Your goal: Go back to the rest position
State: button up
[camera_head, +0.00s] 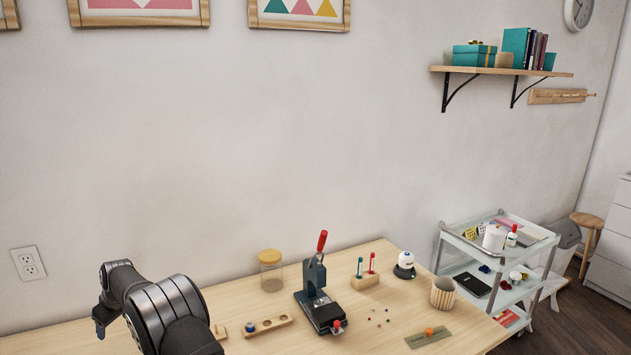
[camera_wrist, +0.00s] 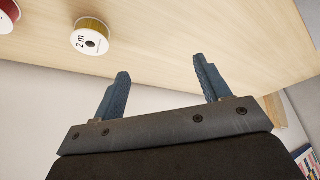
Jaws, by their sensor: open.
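My gripper (camera_wrist: 162,90) shows in the wrist view with its two blue ridged fingers wide apart and nothing between them. It is over the pale wooden table (camera_wrist: 190,30), near the table's edge. In the head view my arm is folded at the lower left, over the table's left part, and the gripper's fingers cannot be made out clearly there. A spool with a white face marked "2 m" (camera_wrist: 90,38) lies above the left finger in the wrist view, apart from it.
A red spool (camera_wrist: 8,14) is beside the white-faced one. In the head view, a press with a red handle (camera_head: 316,285), a lidded jar (camera_head: 270,270), a wooden tray (camera_head: 268,325) and a striped cup (camera_head: 443,293) stand right of my arm. A white cart (camera_head: 447,232) is farther right.

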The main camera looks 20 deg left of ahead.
jog(key=shift+s+a+f, duration=0.5)
jog(key=shift+a, duration=0.15)
jog(key=o, duration=0.7)
jog(key=w+d+r+n+h, duration=0.15)
jog(key=d+r, duration=0.25)
jog(key=d, duration=0.4)
jog(key=w+d+r+n, duration=0.1)
jog(key=d+r+n, duration=0.1)
jog(key=d+r, duration=0.35)
jog(key=w+d+r+n+h, duration=0.1)
jog(key=d+r, duration=0.2)
jog(key=d, duration=0.6)
jog(key=s+d+r+n+h, duration=0.1)
jog(key=s+d+n, duration=0.1)
jog(key=d, duration=0.6)
jog(key=s+d+r+n+h, duration=0.1)
jog(key=s+d+r, duration=0.1)
jog(key=d, duration=0.6)
jog(key=s+d+r+n, duration=0.1)
jog(key=s+d+n, duration=0.15)
jog(key=d, duration=0.55)
jog(key=shift+m, duration=0.5)
jog(key=f, duration=1)
jog(key=shift+s+f, duration=0.1)
jog(key=shift+s, duration=0.1)
